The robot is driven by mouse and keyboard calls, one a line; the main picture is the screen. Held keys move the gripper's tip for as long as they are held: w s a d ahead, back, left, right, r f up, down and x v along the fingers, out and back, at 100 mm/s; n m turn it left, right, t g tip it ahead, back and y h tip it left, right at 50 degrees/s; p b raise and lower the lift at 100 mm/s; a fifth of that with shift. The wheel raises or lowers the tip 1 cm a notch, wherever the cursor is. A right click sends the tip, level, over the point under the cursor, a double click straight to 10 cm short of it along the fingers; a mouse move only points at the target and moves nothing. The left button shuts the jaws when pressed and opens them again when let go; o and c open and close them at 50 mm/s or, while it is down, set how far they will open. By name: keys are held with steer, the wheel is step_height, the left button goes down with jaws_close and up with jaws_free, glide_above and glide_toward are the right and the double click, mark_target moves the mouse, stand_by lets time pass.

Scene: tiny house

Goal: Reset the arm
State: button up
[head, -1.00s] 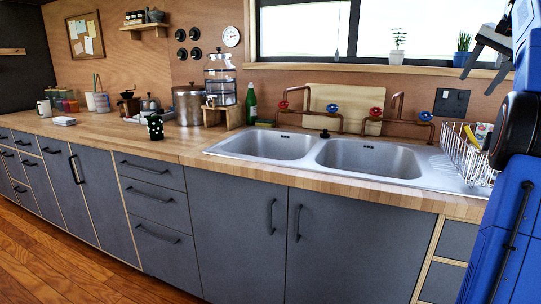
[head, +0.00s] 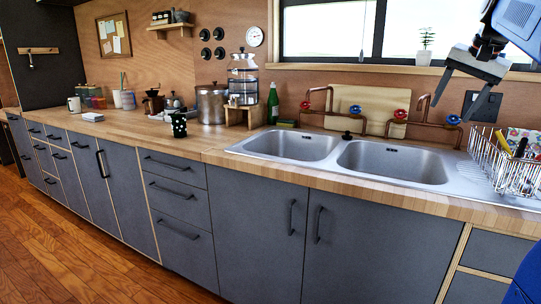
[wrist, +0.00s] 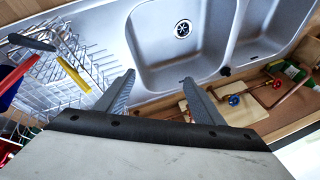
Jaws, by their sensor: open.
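My gripper (head: 474,78) is at the upper right of the head view, raised above the right end of the sink counter. Its jaws are apart with nothing between them. In the wrist view my gripper (wrist: 156,82) points down toward the sink (wrist: 150,45), its two fingers spread wide over the near sink edge.
A dish rack (head: 505,165) with utensils stands right of the double sink (head: 385,160). Copper taps (head: 425,127) rise behind it. A dotted cup (head: 179,125), a metal pot (head: 211,105) and a green bottle (head: 272,104) stand on the counter. The wooden floor (head: 90,260) at left is clear.

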steer(key=s+a+f+n, duration=0.2)
steer(key=s+a+f, duration=0.35)
steer(key=a, duration=0.35)
steer(key=s+a+f+n, duration=0.2)
steer(key=s+a+f, duration=0.3)
steer(key=f, duration=0.5)
steer(key=s+a+f+n, duration=0.3)
steer(key=s+a+f, duration=0.2)
steer(key=s+f, duration=0.5)
steer(key=s+a+f+n, duration=0.3)
steer(key=s+a+f, duration=0.3)
steer(key=f, duration=0.5)
steer(key=shift+s, duration=1.05)
steer(key=shift+f, duration=0.1)
